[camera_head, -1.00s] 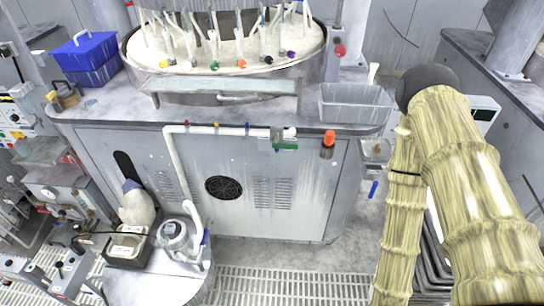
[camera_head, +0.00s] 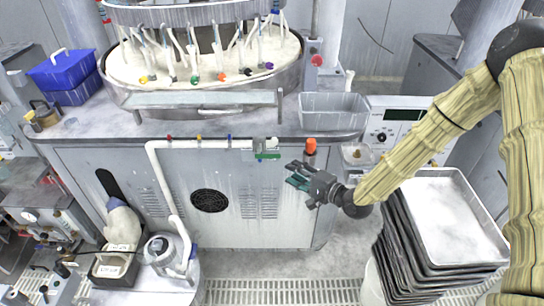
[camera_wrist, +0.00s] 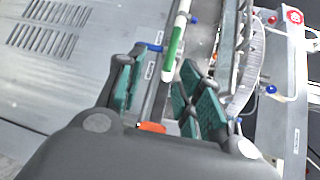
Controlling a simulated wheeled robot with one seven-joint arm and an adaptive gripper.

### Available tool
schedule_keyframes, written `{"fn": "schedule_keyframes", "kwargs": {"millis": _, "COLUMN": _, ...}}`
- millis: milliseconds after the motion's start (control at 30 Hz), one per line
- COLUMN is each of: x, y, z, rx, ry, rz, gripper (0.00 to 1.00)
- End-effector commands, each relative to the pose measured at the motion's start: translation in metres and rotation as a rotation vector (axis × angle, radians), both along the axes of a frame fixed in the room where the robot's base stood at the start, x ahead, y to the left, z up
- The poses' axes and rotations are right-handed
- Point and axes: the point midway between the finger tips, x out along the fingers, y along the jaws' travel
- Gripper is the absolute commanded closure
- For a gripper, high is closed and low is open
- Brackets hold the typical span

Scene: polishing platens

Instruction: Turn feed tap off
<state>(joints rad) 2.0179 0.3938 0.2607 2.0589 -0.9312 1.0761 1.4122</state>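A white pipe (camera_head: 205,144) runs along the upper front of the platen cabinet. At its right end is a tap with a green handle (camera_head: 267,156); the handle lies roughly in line with the pipe. In the wrist view the green handle (camera_wrist: 174,48) shows beyond the fingertips, between them in the picture. My gripper (camera_head: 291,175) is open and empty, in front of the cabinet, just right of and below the tap, apart from it. In the wrist view my gripper's green finger pads (camera_wrist: 160,92) stand well apart. I cannot tell the exact depth gap to the tap.
Small red, yellow and blue valves sit along the pipe. A grey bin (camera_head: 333,112) is on the counter. Stacked trays (camera_head: 455,215) stand at right.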

Motion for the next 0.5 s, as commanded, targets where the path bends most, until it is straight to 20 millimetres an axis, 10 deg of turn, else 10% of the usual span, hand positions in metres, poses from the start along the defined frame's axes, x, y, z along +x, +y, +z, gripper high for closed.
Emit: {"fn": "schedule_keyframes", "kwargs": {"millis": 500, "x": 0.041, "y": 0.035, "z": 0.011, "rx": 0.048, "ry": -0.010, "rz": 0.008, "gripper": 0.64}}
